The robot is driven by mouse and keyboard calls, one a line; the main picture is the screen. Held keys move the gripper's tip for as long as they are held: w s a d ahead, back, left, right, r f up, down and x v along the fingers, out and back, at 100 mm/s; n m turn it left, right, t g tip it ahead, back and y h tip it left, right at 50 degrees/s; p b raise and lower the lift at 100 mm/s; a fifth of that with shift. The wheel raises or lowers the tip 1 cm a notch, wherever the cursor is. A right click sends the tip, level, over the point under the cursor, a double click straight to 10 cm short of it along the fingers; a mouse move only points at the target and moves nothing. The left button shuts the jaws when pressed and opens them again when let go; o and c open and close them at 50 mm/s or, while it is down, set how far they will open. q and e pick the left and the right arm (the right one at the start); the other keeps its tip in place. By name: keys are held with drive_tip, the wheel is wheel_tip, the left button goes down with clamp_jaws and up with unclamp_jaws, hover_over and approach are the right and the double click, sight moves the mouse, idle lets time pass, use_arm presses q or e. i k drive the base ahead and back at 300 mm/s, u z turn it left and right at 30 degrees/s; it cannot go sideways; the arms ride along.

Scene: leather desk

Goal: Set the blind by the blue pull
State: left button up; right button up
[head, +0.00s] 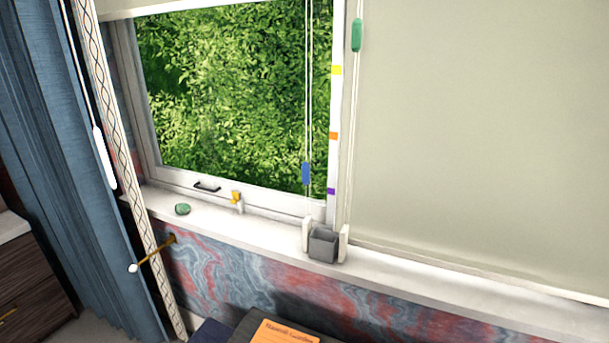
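The blue pull (306,173) hangs on a pair of thin white cords in front of the right part of the window. Its height is between the orange mark (333,136) and the purple mark (331,191) on the white post, nearer the purple one. A yellow mark (337,70) is higher up. The pale blind (175,5) over the left window shows only as a strip at the top, with most of the glass uncovered. A green pull (356,35) hangs high on the cords beside the right blind (480,130), which covers its window. Neither gripper is in view.
A grey open box (323,246) stands on the sill (420,266) between two white cord holders. A green stone (182,209) and a yellow-topped latch (237,200) are left. A blue curtain (50,150), a white pull (104,157) and an orange book (285,332) also show.

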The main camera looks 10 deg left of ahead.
sight(306, 166)
drive_tip(key=z, duration=1.6)
drive_tip(key=k, duration=0.7)
drive_tip(key=u, duration=0.45)
